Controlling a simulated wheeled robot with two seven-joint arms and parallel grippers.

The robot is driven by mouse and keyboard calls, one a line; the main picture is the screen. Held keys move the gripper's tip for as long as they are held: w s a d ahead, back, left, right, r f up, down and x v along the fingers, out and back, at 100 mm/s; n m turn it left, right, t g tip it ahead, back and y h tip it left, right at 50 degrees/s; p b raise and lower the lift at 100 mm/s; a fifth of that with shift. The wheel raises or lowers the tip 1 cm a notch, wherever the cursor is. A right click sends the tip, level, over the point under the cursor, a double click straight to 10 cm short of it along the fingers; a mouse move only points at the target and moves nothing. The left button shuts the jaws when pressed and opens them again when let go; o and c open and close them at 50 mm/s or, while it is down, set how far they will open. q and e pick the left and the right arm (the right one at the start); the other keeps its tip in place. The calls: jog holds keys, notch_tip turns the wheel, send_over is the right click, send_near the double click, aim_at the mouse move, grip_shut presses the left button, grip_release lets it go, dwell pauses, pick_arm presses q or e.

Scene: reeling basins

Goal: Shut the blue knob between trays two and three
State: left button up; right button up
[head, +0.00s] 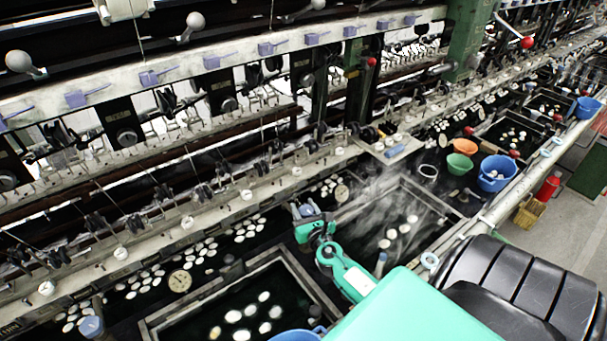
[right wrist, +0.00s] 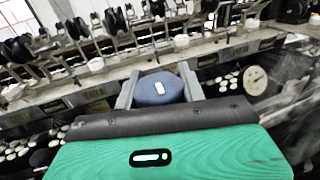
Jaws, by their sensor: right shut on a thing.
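The blue knob (head: 306,210) stands at the back of the gap between two dark, water-filled trays. The front tray (head: 166,318) and the steaming tray to its right (head: 432,196) both hold white cocoons. My right gripper (head: 308,217) reaches in from the lower right and is shut on this knob. In the right wrist view the knob (right wrist: 158,90) sits between the two grey fingers, with a white mark on its face. Its stem and lower part are hidden by my gripper. My left gripper is out of view.
The reeling machine's ledge (head: 222,214) with several white buttons runs just behind the knob. A round dial (head: 180,281) is to the left, another (right wrist: 256,80) right of the fingers. Another blue knob (head: 91,327) is lower left. Blue (head: 497,174), green and orange bowls stand farther right.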

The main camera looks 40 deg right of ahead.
dwell(0.4)
jog(key=o, duration=1)
jog(key=shift+c, duration=0.2)
jog(key=shift+s, duration=0.1)
jog(key=shift+s+a+f, duration=0.1)
jog(key=shift+s, duration=0.15)
jog(key=b+v, duration=0.4)
jog(key=v, duration=0.9)
jog(key=shift+a, duration=0.2)
